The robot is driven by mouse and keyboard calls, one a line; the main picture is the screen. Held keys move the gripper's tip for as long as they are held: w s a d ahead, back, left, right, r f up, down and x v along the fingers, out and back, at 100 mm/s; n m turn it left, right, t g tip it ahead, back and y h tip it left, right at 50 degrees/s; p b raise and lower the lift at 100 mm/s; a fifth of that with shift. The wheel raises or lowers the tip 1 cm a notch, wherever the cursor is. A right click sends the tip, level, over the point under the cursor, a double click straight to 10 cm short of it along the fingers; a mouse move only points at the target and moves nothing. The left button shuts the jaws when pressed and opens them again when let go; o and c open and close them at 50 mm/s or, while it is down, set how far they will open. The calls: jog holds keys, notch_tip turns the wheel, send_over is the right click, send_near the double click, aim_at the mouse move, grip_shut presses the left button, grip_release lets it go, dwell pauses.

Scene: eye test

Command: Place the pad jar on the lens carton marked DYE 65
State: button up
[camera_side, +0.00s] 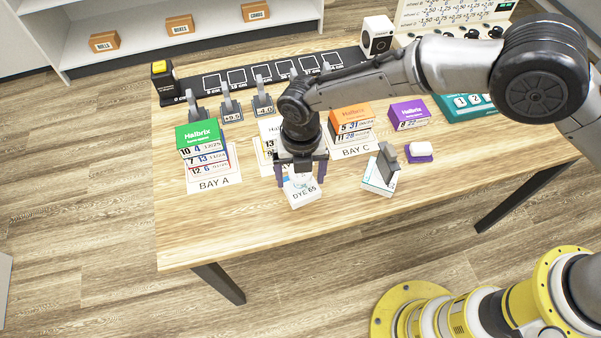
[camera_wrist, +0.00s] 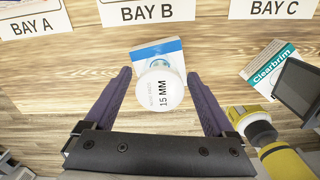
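The lens carton marked DYE 65 (camera_side: 304,195) lies on the table below my gripper (camera_side: 301,179). In the wrist view the carton (camera_wrist: 152,53) shows a blue band and a lens picture. The pad jar (camera_wrist: 160,90), a round white top reading 15 MM, overlaps the near part of the carton. My gripper (camera_wrist: 159,73) is open, one dark finger on each side of the jar, with a narrow gap on both sides. The jar looks to be on the carton, but whether it touches is hard to tell. In the side view the jar is mostly hidden or too small to make out.
Carton stacks stand at BAY A (camera_side: 203,150) and BAY C (camera_side: 352,123); BAY B is partly behind my arm. To the right lie a white-teal Clearbrim carton (camera_wrist: 266,66) with a grey device by it and a purple tray (camera_side: 419,158) with a white block. The table's front left is clear.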

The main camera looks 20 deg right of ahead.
jog(key=shift+r, duration=0.1)
notch_tip(320, 180, up, 12)
dwell(0.5)
jog(key=shift+r, duration=0.1)
jog(key=s+d+r+m+t, duration=0.1)
jog(key=d+r+m, duration=0.45)
jog(key=d, duration=0.25)
jog(key=s+d+r+m+t+y, duration=0.1)
jog(key=s+d+r+m, duration=0.1)
jog(key=d+r+m, duration=0.55)
jog(key=s+d+r+m+t, duration=0.1)
jog(key=d+r+m, duration=0.25)
jog(key=d, duration=0.65)
jog(key=s+d+f+m+t+h, duration=0.1)
jog(key=s+d+f+m+t, duration=0.1)
jog(key=s+d+m, duration=1.2)
jog(key=s+m, duration=0.3)
jog(key=shift+s+f+m+t, duration=0.25)
jog(key=shift+f+m+t, duration=0.05)
jog(key=shift+m, duration=0.05)
